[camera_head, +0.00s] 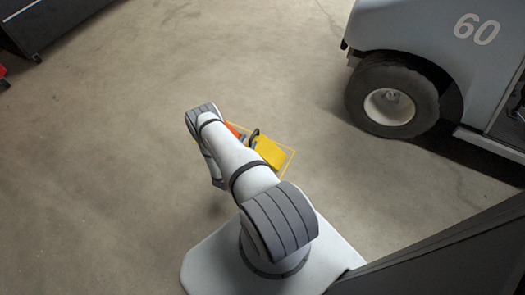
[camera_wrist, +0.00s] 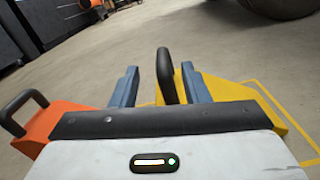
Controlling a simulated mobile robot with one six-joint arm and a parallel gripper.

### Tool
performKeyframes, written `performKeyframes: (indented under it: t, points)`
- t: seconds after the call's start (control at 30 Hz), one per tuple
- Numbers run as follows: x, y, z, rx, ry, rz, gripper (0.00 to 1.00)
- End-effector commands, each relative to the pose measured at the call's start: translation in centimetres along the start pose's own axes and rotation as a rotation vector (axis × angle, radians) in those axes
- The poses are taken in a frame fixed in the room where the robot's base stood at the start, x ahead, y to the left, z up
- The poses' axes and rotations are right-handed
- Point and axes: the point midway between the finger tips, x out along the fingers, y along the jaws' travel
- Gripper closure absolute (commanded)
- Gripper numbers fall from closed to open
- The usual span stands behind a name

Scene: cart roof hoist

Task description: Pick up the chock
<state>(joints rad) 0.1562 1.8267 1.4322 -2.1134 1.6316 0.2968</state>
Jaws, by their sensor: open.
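A yellow chock (camera_head: 268,152) lies on the floor beside my arm. In the wrist view the yellow chock (camera_wrist: 223,90) is at right, with a black loop handle (camera_wrist: 165,72) standing up at its left end. An orange chock (camera_head: 233,130) is beside it; in the wrist view the orange chock (camera_wrist: 55,122) is at left with its own black handle (camera_wrist: 20,112). My gripper (camera_wrist: 159,70) is open, its two blue-grey fingers on either side of the yellow chock's handle in the picture, the right finger nearer. The handle's lower part is hidden.
A yellow outline (camera_head: 290,163) is marked on the floor around the chocks. A white cart numbered 60 (camera_head: 440,40) stands at upper right, its dark wheel (camera_head: 391,97) on the floor. A dark cabinet (camera_head: 50,22) is at upper left. The floor between is clear.

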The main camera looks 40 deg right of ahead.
Motion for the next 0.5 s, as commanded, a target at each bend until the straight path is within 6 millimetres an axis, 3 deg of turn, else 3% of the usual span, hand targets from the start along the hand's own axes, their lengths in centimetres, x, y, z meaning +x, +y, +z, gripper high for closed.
performKeyframes:
  t: [0.2,0.5]
  points:
    - [3.4,-0.4,-0.3,0.001,-0.002,-0.004,0.58]
    - [4.1,-0.3,-0.1,0.000,0.000,-0.001,0.58]
